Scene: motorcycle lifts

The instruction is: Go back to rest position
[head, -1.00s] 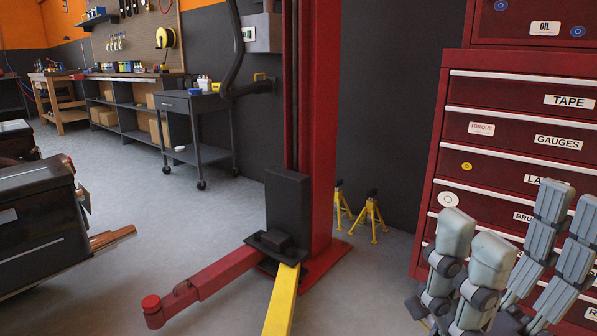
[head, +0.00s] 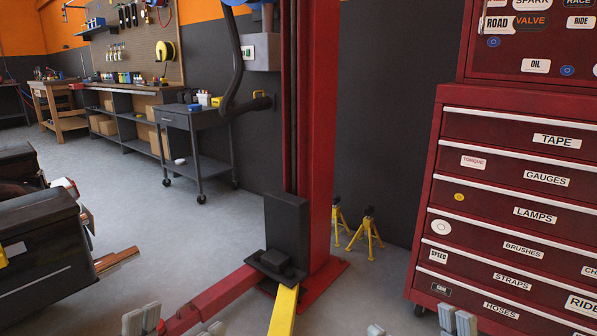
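My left gripper (head: 175,325) shows only its grey fingertips at the bottom edge of the head view, in front of the red lift arm. Its two fingers stand apart with nothing seen between them. My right gripper (head: 416,326) also shows only its fingertips at the bottom edge, left of the lower drawers of the red tool cabinet (head: 520,215). Its fingers stand apart with a clear gap, and no object shows in it. The rest of both grippers and both arms is out of frame.
The red lift post (head: 322,140) stands ahead with a red arm (head: 215,297) and a yellow arm (head: 283,312) low in front. Yellow jack stands (head: 366,235) sit behind it. A dark cart (head: 197,140) and workbench are at the back left. A dark motorcycle part (head: 40,250) is at left.

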